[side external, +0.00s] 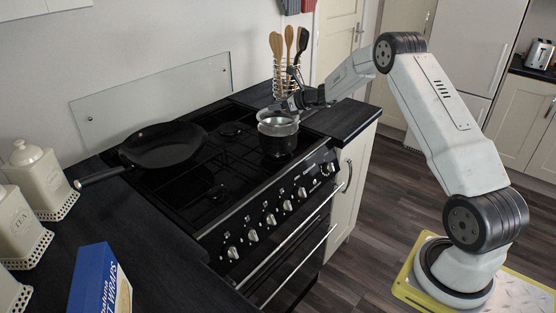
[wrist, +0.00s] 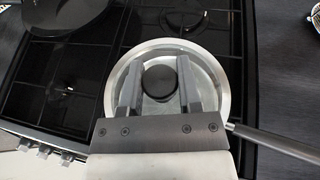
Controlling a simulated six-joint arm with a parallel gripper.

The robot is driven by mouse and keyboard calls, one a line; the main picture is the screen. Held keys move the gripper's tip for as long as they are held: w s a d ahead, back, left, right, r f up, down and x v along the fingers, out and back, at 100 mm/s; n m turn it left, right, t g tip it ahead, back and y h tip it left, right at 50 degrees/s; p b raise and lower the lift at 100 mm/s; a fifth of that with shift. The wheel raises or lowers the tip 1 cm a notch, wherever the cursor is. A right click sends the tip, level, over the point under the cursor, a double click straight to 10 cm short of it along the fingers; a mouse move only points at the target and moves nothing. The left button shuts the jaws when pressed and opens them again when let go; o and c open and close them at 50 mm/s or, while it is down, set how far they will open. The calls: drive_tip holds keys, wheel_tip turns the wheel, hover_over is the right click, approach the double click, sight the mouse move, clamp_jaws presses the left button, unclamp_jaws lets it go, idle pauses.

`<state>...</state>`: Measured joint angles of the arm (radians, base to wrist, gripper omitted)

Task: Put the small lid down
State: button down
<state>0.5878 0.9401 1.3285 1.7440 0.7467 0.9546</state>
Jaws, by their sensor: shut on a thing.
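The small lid (wrist: 152,107) is a pale round disc with a black knob (wrist: 160,80), seen from above in the wrist view. My gripper (wrist: 160,72) is shut on the knob, with one finger on each side. The pot's dark handle (wrist: 275,142) points to the lower right in the wrist view. In the side view, my gripper (side external: 287,105) comes down over the pot. I cannot tell whether the lid rests on the rim or hangs just above it.
A black frying pan (side external: 162,145) sits on the left of the black hob (side external: 235,180). A utensil holder (side external: 287,78) stands close behind the pot. Dark worktop (side external: 342,120) lies clear to the right. Cream canisters (side external: 40,180) and a blue box (side external: 98,283) are at the left.

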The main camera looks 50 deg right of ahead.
sight(284, 113)
drive_tip(key=shift+f, duration=1.35)
drive_tip(key=shift+f, duration=0.35)
drive_tip(key=shift+c, duration=1.4)
unclamp_jaws()
drive_tip(key=shift+s+r, duration=0.1)
drive_tip(key=shift+r, duration=0.3)
drive_tip(key=v, duration=1.2)
drive_tip(key=shift+a+f, duration=0.1)
